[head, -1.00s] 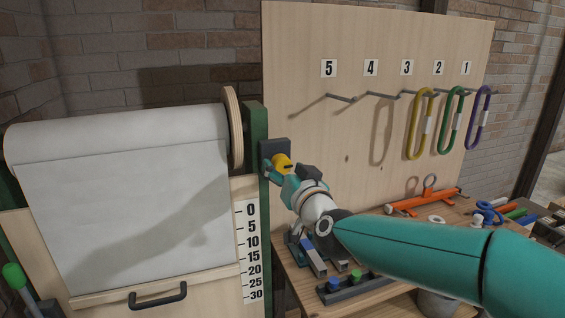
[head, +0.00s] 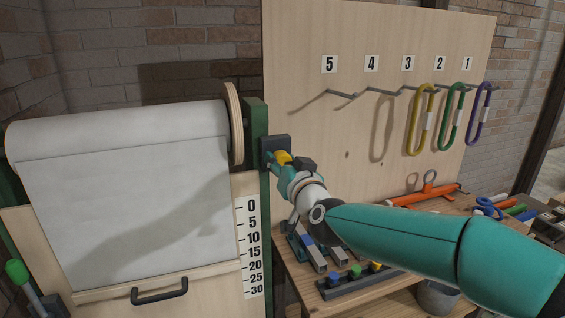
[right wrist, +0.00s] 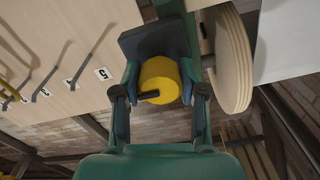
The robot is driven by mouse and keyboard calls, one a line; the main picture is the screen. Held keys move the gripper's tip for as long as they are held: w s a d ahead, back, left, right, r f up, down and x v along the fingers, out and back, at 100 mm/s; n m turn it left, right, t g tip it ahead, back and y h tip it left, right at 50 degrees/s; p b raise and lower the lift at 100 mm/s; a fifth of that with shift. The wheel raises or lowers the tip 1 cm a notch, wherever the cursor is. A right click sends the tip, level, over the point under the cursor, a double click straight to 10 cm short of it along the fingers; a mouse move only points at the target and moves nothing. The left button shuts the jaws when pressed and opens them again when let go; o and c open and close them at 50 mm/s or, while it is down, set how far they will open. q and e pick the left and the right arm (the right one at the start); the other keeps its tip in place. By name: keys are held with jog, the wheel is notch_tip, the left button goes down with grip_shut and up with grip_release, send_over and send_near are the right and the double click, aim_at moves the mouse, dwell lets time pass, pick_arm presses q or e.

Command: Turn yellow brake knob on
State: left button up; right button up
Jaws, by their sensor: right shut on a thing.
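The yellow brake knob (head: 284,157) sits on a dark mounting block (head: 275,145) on the green post beside the white roller sheet. In the right wrist view the yellow knob (right wrist: 160,80) shows as a short cylinder with a dark pin on its face. My right gripper (head: 279,163) is shut on the knob, with one finger on each side of it; it also shows in the right wrist view (right wrist: 160,88). My left gripper is not in view.
A white sheet (head: 120,190) on a roller with a wooden end disc (head: 235,124) stands left of the knob. A pegboard (head: 330,120) with hooks and coloured loops stands right. The bench (head: 400,290) below holds tools and blocks.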

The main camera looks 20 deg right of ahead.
jog(key=shift+f+m+b, duration=0.2)
jog(key=shift+m+b, duration=0.95)
jog(key=shift+m, duration=0.35)
jog(key=m+b, duration=0.2)
jog(key=m, duration=0.3)
jog(key=shift+b, duration=0.4)
jog(key=m+b, duration=0.2)
jog(key=m, duration=0.3)
jog(key=shift+m, duration=0.4)
jog(key=m+b, duration=0.1)
jog(key=m, duration=0.3)
jog(key=shift+w+f, duration=0.1)
jog(key=o, duration=1.1)
jog(key=shift+o, duration=0.2)
